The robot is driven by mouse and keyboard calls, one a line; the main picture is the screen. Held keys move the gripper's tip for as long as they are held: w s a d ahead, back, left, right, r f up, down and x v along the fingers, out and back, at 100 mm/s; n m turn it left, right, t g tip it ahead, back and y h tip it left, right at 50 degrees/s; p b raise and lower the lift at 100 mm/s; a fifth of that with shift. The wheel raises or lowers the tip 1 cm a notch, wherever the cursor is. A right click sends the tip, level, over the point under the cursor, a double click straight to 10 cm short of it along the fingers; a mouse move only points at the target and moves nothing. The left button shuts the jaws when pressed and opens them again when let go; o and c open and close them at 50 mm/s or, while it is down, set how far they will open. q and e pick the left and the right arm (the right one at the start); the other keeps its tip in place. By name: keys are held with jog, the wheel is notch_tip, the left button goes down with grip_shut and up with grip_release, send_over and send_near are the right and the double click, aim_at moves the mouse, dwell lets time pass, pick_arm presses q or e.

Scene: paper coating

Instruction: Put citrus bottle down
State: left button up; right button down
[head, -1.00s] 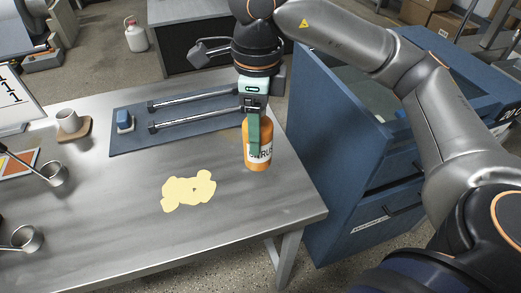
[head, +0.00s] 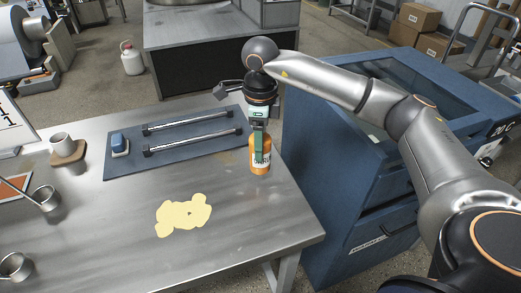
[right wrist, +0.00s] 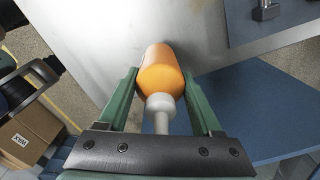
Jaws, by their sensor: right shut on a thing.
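The orange citrus bottle (head: 260,166) with a white label is upright at the right side of the metal table, near its edge. My right gripper (head: 259,148) comes down from above with its green fingers on either side of the bottle. In the right wrist view the orange bottle (right wrist: 160,73) and its white cap sit between the two fingers (right wrist: 160,92), which are shut on it. The bottle's base appears at the table surface; I cannot tell for certain whether it touches. My left gripper is not in view.
A pale yellow puddle (head: 183,215) lies on the table (head: 110,235) left of the bottle. A blue mat (head: 175,165) holds two metal rods and a blue-handled block. A blue cabinet (head: 335,160) stands right of the table.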

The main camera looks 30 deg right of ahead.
notch_tip(320, 180, down, 3)
jog(key=shift+w+d+f, duration=0.15)
jog(key=shift+f, duration=0.15)
jog(key=shift+f, duration=0.1)
jog(key=shift+f, duration=0.15)
jog(key=shift+c, duration=0.3)
grip_release()
jog(key=shift+r, duration=0.3)
notch_tip(320, 180, up, 12)
